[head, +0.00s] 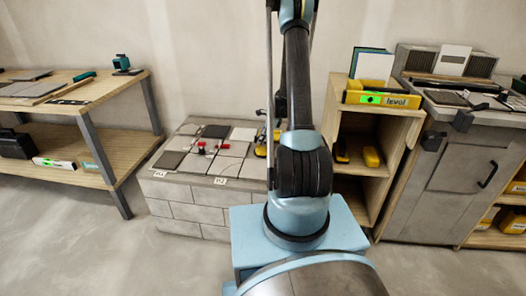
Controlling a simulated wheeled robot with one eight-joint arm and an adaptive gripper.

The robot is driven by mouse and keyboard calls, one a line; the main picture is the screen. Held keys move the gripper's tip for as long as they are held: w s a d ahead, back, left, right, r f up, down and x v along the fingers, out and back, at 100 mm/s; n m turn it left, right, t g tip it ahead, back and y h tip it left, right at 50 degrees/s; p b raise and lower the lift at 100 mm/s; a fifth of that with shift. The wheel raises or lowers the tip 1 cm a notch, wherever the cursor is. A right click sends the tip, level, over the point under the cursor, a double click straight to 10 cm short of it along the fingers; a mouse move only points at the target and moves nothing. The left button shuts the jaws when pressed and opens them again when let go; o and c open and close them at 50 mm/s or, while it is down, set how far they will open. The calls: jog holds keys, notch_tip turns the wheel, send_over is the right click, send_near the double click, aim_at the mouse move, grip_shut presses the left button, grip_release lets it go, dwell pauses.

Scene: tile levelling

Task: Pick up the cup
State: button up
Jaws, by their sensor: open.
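No drinking cup is recognisable in the head view. A yellow-and-black tool (262,146), partly hidden by my arm, sits at the right of the tiled block (190,213); it may be a suction cup, but I cannot tell. My arm rises through the middle of the picture and leaves the top edge. A dark part shows behind it, but my gripper's fingers cannot be made out.
Tiles with red clips (201,147) lie on the block. A wooden bench (100,95) stands left. Right are a wooden shelf (398,130) with a yellow level (382,95) on top and a grey cabinet (460,165). Floor at left is clear.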

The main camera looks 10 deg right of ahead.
grip_shut()
jog(key=shift+r, duration=0.15)
